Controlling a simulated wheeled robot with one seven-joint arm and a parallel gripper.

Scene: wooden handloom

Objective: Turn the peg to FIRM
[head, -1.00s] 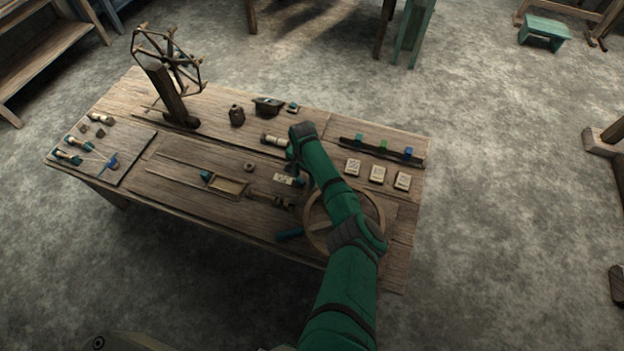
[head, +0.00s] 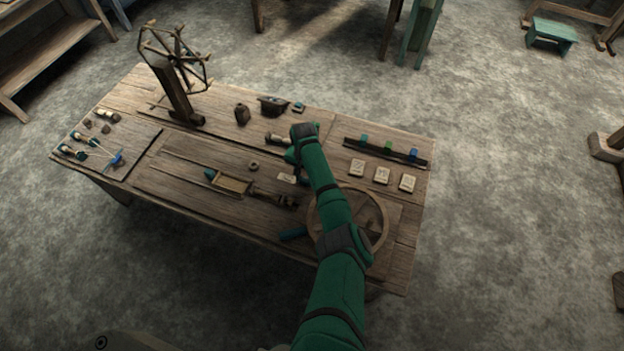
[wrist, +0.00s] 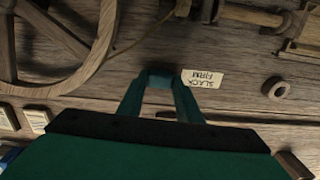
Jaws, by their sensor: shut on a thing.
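My gripper (wrist: 160,88) reaches down to the table beside a small pale label (wrist: 202,78) that reads SLACK and FIRM, upside down in the wrist view. Its fingers are shut on the peg, which is mostly hidden between the teal fingertips. I cannot make out which word the peg points to. In the head view the label (head: 287,178) lies just left of my gripper, whose fingertips are hard to see below the green arm.
A spoked wooden wheel (head: 381,244) lies right of the gripper; it also shows in the wrist view (wrist: 92,72). Three pale cards (head: 382,174) and a rack (head: 387,152) are at the right. A ring (wrist: 277,88) and a shuttle (head: 233,185) lie left in the head view.

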